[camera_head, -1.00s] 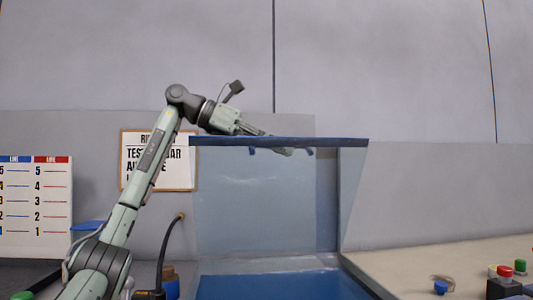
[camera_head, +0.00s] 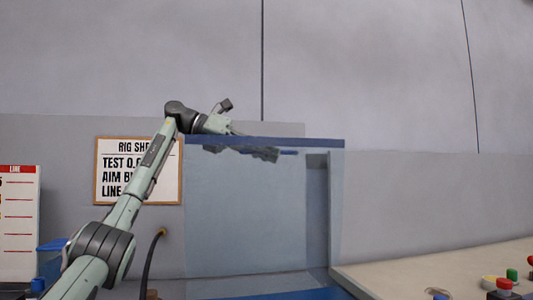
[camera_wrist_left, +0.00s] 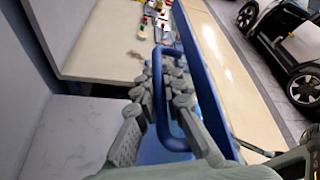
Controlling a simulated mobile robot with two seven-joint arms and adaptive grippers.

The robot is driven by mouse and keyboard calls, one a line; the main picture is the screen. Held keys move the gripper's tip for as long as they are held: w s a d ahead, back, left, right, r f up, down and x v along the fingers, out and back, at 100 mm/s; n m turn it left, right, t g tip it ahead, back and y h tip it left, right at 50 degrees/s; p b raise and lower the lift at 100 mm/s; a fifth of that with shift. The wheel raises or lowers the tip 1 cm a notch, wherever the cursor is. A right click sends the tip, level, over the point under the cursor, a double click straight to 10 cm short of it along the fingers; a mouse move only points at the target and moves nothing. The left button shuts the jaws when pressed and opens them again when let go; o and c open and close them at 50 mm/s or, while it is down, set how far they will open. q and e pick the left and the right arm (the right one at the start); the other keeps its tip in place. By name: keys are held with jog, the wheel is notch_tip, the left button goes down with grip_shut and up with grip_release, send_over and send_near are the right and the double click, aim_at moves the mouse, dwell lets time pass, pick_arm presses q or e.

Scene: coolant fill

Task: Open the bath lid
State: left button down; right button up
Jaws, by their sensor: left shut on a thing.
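The bath lid (camera_head: 245,215) is a clear panel with a blue top edge, standing raised, close to upright, in the head view. Its blue handle (camera_wrist_left: 158,85) is a loop in the left wrist view. My left gripper (camera_head: 245,152) is at the lid's top edge, its fingers seen partly through the clear panel. In the left wrist view its fingers (camera_wrist_left: 160,115) lie on both sides of the handle, shut on it. The blue bath (camera_head: 290,294) shows only as a strip below the lid. My right gripper is in neither view.
A pale bench (camera_head: 440,268) with a red button (camera_head: 504,284) and a green button (camera_head: 512,274) lies at the right. A sign (camera_head: 115,172) hangs on the wall behind my left arm. A scale board (camera_head: 18,220) stands at far left. A car (camera_wrist_left: 290,40) shows in the wrist view.

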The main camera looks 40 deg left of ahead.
pick_arm(q)
jog(key=shift+w+a, duration=0.1)
jog(key=shift+a, duration=0.05)
jog(key=c, duration=1.9)
grip_release()
jog(key=shift+v, duration=6.05)
jog(key=shift+f, duration=0.1)
